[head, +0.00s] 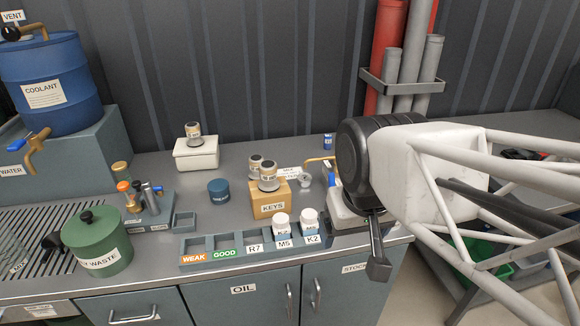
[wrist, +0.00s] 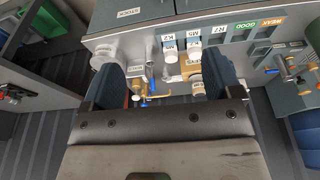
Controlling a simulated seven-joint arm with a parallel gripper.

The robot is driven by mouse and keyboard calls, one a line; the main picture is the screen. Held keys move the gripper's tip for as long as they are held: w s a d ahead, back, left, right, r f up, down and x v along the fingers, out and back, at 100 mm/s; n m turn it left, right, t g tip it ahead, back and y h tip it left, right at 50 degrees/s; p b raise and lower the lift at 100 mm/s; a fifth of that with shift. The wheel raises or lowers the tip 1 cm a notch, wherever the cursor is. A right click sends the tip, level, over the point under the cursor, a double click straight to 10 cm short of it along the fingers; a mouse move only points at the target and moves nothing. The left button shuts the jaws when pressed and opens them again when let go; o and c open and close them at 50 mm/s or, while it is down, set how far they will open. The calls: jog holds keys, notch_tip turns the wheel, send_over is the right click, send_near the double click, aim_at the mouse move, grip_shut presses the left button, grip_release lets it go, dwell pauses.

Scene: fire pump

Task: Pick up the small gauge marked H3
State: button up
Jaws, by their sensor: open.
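No H3 mark is readable in either view. Small round gauges with pale tops and tan bands stand in the head view: one gauge (head: 193,133) on a white box (head: 196,155), one gauge (head: 268,177) on the KEYS box (head: 268,205), and another gauge (head: 255,164) just behind it. Two white-capped jars (head: 281,225) (head: 310,221) stand at the M5 and K2 slots of the labelled rack (head: 228,244). My gripper (head: 378,262) is open and empty, right of the rack. In the wrist view its two fingers (wrist: 165,85) are wide apart.
A green waste pot (head: 95,245) and a stand with coloured-top parts (head: 140,205) are at the left. A blue tub (head: 218,189) stands left of the KEYS box. A brass tap (head: 318,161) and a blue-handled item are near my arm. Grey pipes (head: 415,75) rise at the back.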

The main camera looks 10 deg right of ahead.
jog(key=w+d+r+m+g, duration=0.1)
jog(key=w+r+m, duration=0.3)
jog(key=w, duration=0.8)
jog(key=w+d+r+m, duration=0.1)
jog(key=w+r+m, duration=0.3)
jog(key=w, duration=0.8)
jog(key=m+g, duration=0.2)
jog(key=m, duration=0.4)
send_over(306, 178)
notch_tip(306, 178, down, 27)
jog(key=shift+w+a+f, duration=0.1)
jog(key=shift+f, duration=0.1)
jog(key=shift+f, duration=1.15)
jog(key=shift+f, duration=2.6)
